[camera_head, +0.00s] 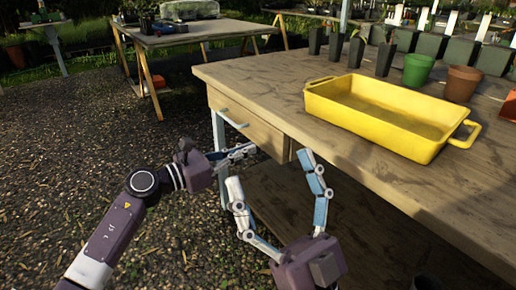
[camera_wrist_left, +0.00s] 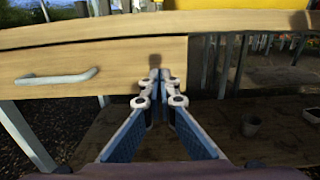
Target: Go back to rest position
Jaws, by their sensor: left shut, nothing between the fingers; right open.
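My left gripper (camera_head: 248,149) is shut and empty in the head view. It sits in front of the wooden workbench (camera_head: 270,80), near its drawer (camera_head: 253,124). In the left wrist view its fingertips (camera_wrist_left: 160,76) meet in front of the bench's drawer front, right of the drawer handle (camera_wrist_left: 57,77). My right gripper (camera_head: 269,168) is open and empty, with its fingers spread wide beside the bench's front edge. Whether either gripper touches the bench cannot be told.
An empty yellow tray (camera_head: 367,117) lies on the bench. Behind it stand black pots, a green pot (camera_head: 418,70) and a brown pot (camera_head: 463,83). The bench has a lower shelf (camera_head: 375,240). Gravel ground (camera_head: 70,130) is open at left. Another table (camera_head: 190,32) stands farther back.

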